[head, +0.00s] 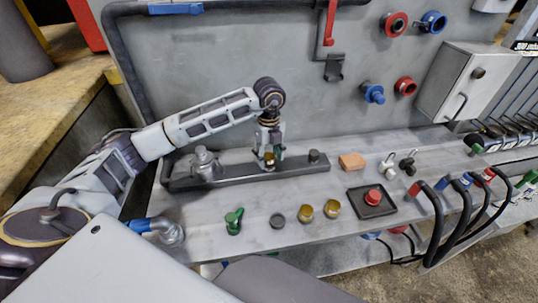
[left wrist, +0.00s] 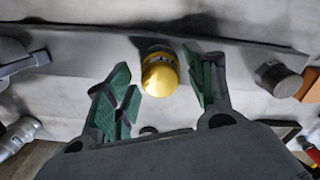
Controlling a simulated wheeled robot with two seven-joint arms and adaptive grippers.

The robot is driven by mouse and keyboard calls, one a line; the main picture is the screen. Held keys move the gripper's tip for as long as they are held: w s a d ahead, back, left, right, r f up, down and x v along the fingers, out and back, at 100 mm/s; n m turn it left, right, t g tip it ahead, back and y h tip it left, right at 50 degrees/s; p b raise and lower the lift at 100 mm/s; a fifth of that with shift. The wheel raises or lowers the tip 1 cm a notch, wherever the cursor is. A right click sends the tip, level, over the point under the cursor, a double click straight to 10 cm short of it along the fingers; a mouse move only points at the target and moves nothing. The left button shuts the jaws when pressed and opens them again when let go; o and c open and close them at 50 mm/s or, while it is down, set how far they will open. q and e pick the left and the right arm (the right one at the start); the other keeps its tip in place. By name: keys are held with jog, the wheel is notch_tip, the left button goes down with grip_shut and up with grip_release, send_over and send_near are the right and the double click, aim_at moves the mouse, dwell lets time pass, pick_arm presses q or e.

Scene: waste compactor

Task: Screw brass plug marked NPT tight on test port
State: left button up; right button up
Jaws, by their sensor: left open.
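A brass plug (left wrist: 160,76) stands on the long dark grey manifold bar (head: 238,172), at a port in its middle stretch. Dark marking shows near its top, too small to read for sure. My left gripper (head: 271,154) reaches down over this plug in the head view. In the left wrist view its green-padded fingers (left wrist: 166,88) are open, one on each side of the plug, with gaps between. The thread under the plug is hidden. Two more brass plugs (head: 305,213) (head: 331,208) stand on the bench in front of the bar. My right gripper is not in view.
A dark cap (head: 314,157) sits on the bar's right end and a grey fitting (head: 205,162) on its left.

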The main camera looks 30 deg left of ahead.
pick_arm(q)
jog(key=shift+n+p, duration=0.45)
jog(key=shift+n, duration=0.75)
jog(key=shift+n+p, duration=0.4)
jog(key=shift+n, duration=1)
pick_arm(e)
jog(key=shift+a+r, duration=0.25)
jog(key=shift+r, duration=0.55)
pick_arm(q)
jog(key=c, duration=1.1)
jog(key=shift+m, duration=0.3)
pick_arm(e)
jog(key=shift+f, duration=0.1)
pick_arm(q)
jog(key=shift+m+b, duration=0.8)
jog(key=shift+m, duration=1.5)
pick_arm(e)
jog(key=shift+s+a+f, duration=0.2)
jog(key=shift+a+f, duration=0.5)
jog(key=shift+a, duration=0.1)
